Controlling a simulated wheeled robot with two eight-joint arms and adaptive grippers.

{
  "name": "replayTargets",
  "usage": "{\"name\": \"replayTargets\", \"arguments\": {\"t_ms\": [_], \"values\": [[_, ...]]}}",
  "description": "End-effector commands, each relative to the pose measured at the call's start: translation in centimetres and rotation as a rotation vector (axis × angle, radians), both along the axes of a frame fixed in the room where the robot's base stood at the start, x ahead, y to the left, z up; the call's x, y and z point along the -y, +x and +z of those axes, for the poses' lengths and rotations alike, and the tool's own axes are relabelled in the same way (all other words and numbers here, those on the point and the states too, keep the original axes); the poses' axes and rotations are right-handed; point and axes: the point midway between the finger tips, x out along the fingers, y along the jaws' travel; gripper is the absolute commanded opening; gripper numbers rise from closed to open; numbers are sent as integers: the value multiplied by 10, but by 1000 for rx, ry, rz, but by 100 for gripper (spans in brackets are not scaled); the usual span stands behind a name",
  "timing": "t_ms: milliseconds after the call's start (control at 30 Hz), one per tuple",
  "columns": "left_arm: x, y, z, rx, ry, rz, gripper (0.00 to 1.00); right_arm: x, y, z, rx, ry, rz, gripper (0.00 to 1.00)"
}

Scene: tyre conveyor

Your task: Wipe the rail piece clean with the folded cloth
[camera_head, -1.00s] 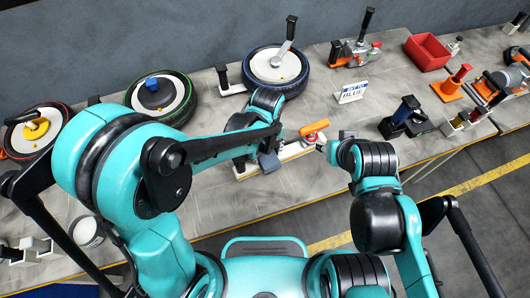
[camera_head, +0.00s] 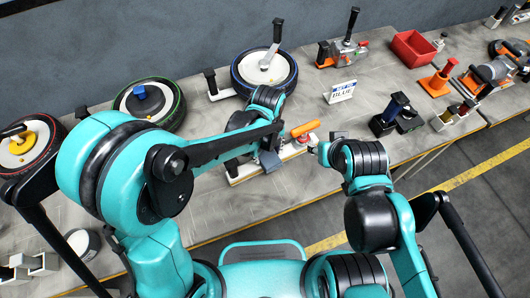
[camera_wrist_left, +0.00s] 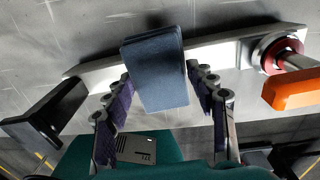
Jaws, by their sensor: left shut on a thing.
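The rail piece is a long pale bar (camera_head: 238,175) lying on the grey bench, and it spans the left wrist view (camera_wrist_left: 218,54). The folded cloth is a blue-grey pad (camera_head: 270,160). In the left wrist view the cloth (camera_wrist_left: 157,75) sits between the two fingers of my left gripper (camera_wrist_left: 160,90), which is shut on it. The cloth overlaps the middle of the rail and hides part of it; I cannot tell whether they touch. My right gripper (camera_head: 322,150) is near the rail's right end, and its fingers are too small to read.
An orange handle (camera_head: 305,129) is at the rail's right end, with a red-rimmed disc (camera_wrist_left: 278,53) beside it. A black block (camera_wrist_left: 45,118) is near the left end.

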Motion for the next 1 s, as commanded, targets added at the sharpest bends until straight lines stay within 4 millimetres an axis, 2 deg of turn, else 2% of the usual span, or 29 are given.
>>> {"name": "replayTargets", "arguments": {"t_ms": [367,1000], "values": [[9,4,0,0,-1,-1,21,0,0,-2,0,0,0,40],[-10,-4,0,0,0,0,21,0,0,-5,0,0,0,40]]}}
